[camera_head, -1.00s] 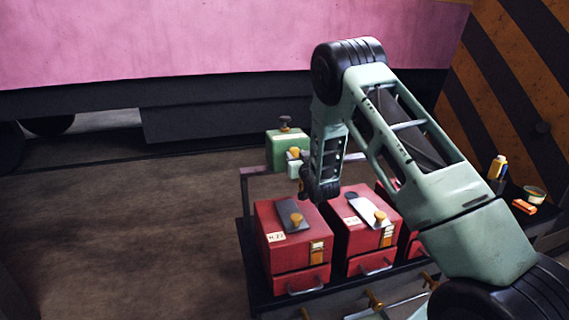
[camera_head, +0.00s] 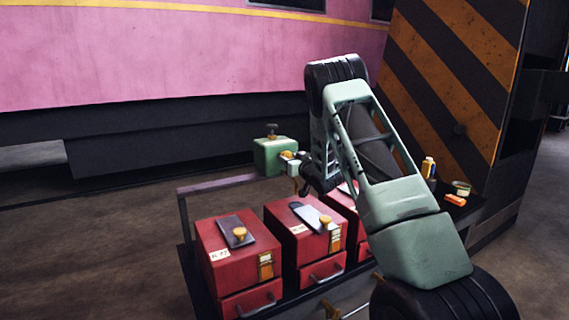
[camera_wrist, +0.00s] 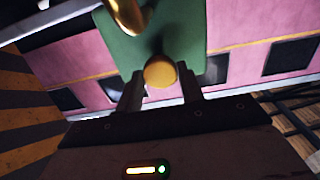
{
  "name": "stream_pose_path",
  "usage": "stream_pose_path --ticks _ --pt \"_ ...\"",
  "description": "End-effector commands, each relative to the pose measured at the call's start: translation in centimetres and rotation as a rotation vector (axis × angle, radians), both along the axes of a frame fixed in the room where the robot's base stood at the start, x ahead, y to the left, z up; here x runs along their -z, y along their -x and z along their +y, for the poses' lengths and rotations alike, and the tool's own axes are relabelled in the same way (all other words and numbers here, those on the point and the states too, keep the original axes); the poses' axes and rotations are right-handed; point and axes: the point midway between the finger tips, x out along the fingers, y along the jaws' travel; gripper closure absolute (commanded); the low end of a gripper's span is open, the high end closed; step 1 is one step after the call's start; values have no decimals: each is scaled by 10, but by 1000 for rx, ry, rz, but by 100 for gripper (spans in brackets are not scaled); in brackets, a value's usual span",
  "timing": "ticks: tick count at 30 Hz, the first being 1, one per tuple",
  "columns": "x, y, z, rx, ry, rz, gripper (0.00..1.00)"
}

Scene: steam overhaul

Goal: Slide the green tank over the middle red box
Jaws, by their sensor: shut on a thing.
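The green tank (camera_head: 272,157) is at the back of the bench in the head view, behind and above the gap between the left and middle red boxes. In the wrist view the green tank (camera_wrist: 150,35) fills the top centre, with a yellow knob (camera_wrist: 160,71) facing me. My gripper (camera_wrist: 160,88) is shut on that knob; in the head view my gripper (camera_head: 296,160) is at the tank's right side. The middle red box (camera_head: 300,240) stands in front, with a grey plate and yellow knob on its lid. I cannot tell whether the tank touches the rail.
The left red box (camera_head: 233,255) stands beside it; the right red box (camera_head: 347,212) is partly hidden by my arm. A rail (camera_head: 220,185) runs along the bench's back. A yellow bottle (camera_head: 428,167), tin (camera_head: 461,188) and orange block (camera_head: 455,200) lie at the right.

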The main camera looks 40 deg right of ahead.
Motion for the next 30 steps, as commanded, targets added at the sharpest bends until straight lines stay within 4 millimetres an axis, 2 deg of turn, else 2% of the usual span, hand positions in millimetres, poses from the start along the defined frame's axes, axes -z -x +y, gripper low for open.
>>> stream_pose_path --ticks 8,9,11,19,23,26,30 --pt "-1 0 0 0 1 -2 100" --pt "-1 0 0 0 1 -2 54" --pt "-1 -1 0 0 1 -2 40" --pt "-1 0 0 -1 0 -1 40" --pt "1 7 2 1 0 1 40" --pt "1 21 6 2 -1 -1 40" --pt "1 51 14 3 -1 -1 40"
